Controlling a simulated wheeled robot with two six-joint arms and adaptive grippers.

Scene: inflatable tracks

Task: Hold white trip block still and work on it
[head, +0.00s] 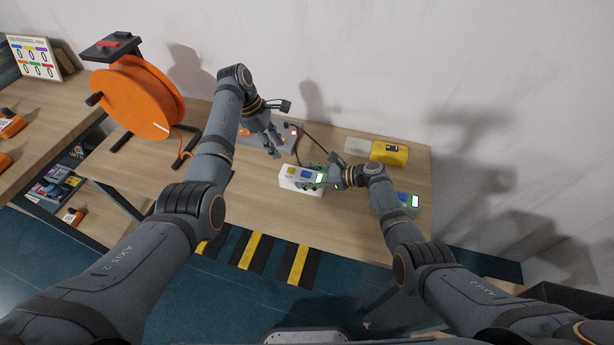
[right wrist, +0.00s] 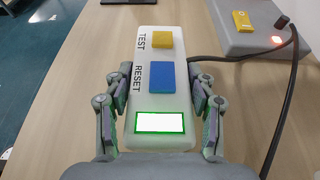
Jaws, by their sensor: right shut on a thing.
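The white trip block (head: 295,184) lies on the wooden bench in the head view. In the right wrist view the block (right wrist: 143,104) shows a yellow button marked TEST (right wrist: 162,39), a blue button marked RESET (right wrist: 161,75) and a blank white window (right wrist: 160,122) framed in green. My right gripper (head: 326,176) is shut on the block; its fingers (right wrist: 159,90) press on both long sides. My left gripper (head: 274,142) points down over or beside the grey box (head: 250,137) behind the block. Its jaws are too small to read in the head view.
A black cable (right wrist: 281,110) runs beside the block, near the grey box with a glowing red light (right wrist: 276,39). A yellow device (head: 389,152) and a grey unit with a lit screen (head: 398,202) stand to the right. An orange reel (head: 135,97) stands at left.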

